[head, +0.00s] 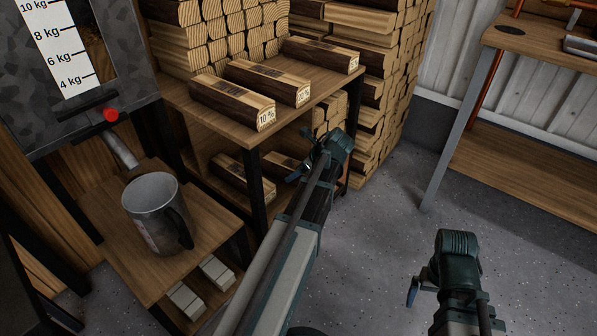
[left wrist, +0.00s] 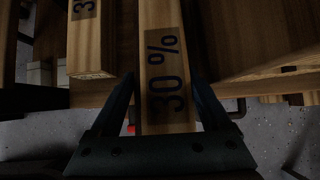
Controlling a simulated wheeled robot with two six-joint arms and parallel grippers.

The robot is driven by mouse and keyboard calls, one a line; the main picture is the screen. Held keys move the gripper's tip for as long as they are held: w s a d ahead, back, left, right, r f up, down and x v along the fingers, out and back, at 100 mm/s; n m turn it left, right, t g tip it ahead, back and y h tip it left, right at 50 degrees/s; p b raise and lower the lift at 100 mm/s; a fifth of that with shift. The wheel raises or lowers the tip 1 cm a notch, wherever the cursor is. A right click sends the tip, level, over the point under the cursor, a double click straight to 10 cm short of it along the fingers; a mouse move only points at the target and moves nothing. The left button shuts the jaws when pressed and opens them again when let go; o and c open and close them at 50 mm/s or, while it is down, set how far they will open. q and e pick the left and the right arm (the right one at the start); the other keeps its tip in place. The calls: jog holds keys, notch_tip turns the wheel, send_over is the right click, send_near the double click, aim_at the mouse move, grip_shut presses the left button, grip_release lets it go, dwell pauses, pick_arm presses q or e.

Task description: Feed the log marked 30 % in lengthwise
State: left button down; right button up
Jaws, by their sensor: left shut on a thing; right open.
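The log marked 30 % (left wrist: 160,50) shows in the left wrist view, a pale squared log with a dark printed label. My left gripper (left wrist: 165,100) is shut on it, one finger on each side. In the head view my left gripper (head: 322,155) is at the right end of the rack's lower shelf, and the held log is not clearly visible there. A second log (left wrist: 88,45) with a partly cut-off label beginning with 3 lies beside it in the left wrist view. My right gripper (head: 428,275) is open and empty above the floor. I cannot identify the stove's opening.
Marked logs, including one marked 10 % (head: 232,100), lie on the rack's upper shelf (head: 195,125). Stacked firewood (head: 385,80) stands behind. A metal jug (head: 152,208) stands on a low wooden stand at left, below a kg-scaled hopper (head: 30,105).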

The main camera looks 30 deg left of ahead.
pick_arm(q)
jog(key=shift+f+b, duration=0.55)
jog(key=shift+b, duration=0.05)
grip_release()
jog(key=shift+r, duration=0.1)
jog(key=shift+p+v, duration=2.85)
jog(key=shift+v, duration=0.6)
jog(key=p+v, duration=1.1)
jog(key=v, duration=0.3)
